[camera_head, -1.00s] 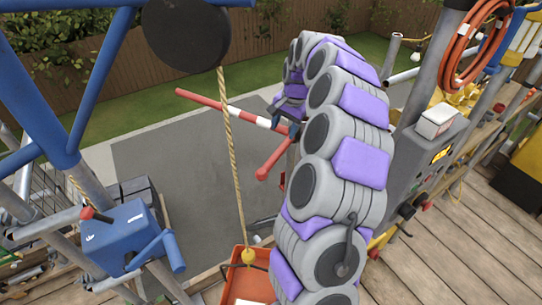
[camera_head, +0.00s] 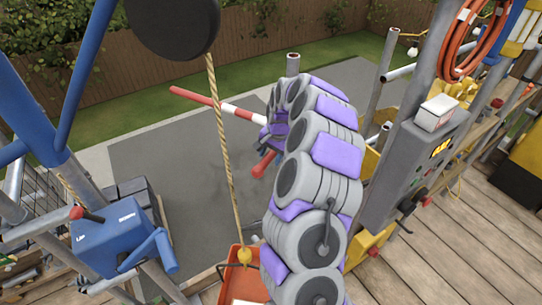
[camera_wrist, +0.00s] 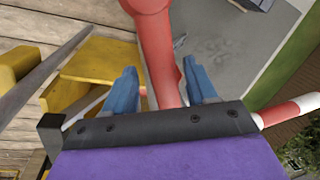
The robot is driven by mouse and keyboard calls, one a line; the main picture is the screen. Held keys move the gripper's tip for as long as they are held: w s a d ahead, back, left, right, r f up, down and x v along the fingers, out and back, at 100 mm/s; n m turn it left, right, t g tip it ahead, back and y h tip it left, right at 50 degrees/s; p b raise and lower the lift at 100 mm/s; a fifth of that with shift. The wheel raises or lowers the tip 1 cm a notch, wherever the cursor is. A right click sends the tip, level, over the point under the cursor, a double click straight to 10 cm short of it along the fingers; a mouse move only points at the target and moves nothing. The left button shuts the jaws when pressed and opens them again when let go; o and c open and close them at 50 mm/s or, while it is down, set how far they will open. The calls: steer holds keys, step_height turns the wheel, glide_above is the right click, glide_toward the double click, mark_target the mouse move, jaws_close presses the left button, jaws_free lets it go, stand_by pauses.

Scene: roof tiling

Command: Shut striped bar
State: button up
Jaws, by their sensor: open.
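The striped bar (camera_head: 231,109), red and white, reaches from the left to my arm's end in the head view. Its striped part also shows at the right edge of the wrist view (camera_wrist: 290,112). A red arm with a rounded end (camera_head: 262,165) sticks out below my gripper (camera_head: 267,143). In the wrist view, this red piece (camera_wrist: 160,60) runs between the two blue fingers of my gripper (camera_wrist: 163,88). The fingers are open, one on each side of it, with gaps visible. My arm hides where the red piece and the striped bar meet.
A rope hangs over an orange bucket (camera_head: 245,275) left of my arm. A blue box (camera_head: 115,242) on scaffold poles stands at the left. A grey control box (camera_head: 418,165) stands close on the right.

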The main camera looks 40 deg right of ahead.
steer(key=shift+a+r, duration=0.1)
steer(key=shift+a, duration=0.65)
steer(key=c, duration=0.3)
steer(key=shift+d, duration=0.55)
steer(key=c, duration=0.4)
steer(key=shift+a, duration=0.2)
jaws_close()
